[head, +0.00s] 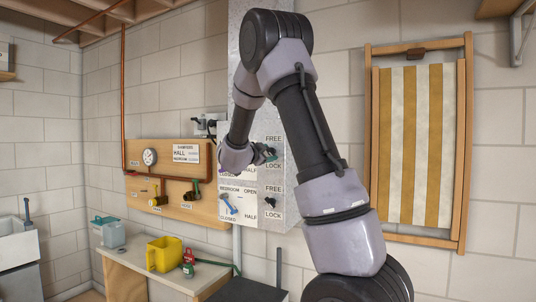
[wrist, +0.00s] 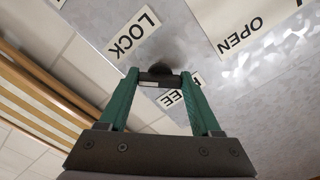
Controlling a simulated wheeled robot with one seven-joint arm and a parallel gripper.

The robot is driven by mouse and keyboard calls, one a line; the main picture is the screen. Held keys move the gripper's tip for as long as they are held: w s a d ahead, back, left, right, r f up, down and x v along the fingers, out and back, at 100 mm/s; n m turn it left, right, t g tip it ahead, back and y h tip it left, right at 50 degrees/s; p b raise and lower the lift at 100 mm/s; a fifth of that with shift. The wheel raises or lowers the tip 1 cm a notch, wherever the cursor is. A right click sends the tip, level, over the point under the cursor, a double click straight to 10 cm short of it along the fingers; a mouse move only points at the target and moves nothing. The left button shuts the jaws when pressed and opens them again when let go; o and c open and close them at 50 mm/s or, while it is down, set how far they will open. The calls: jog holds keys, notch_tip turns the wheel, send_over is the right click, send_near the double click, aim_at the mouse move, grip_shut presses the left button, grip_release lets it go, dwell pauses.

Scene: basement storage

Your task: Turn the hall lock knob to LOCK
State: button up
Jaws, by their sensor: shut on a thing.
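In the wrist view, my gripper's (wrist: 160,86) green fingers are shut on a dark lock knob (wrist: 163,70) on a grey metal panel. A LOCK label (wrist: 133,34) is on one side of it and a partly hidden FREE label (wrist: 183,93) on the other. The knob's exact pointing is hard to tell. In the head view, my gripper (head: 266,153) is at the upper FREE/LOCK pair of the metal cabinet (head: 245,60). The upper LOCK label (head: 273,167) sits just below it. My arm hides part of the upper row, including its name.
A lower bedroom row has a blue lever (head: 229,203) and another black lock knob (head: 270,202). A wooden board (head: 135,153) with pipes and a gauge is at left. A striped folding chair (head: 418,145) hangs at right.

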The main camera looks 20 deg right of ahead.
jog(key=shift+f, duration=0.1)
dwell(0.3)
jog(key=o, duration=1.4)
jog(key=shift+a, duration=0.15)
jog(key=v, duration=1)
jog(key=shift+s+a, duration=0.2)
jog(key=shift+s, duration=0.1)
jog(key=shift+w, duration=0.1)
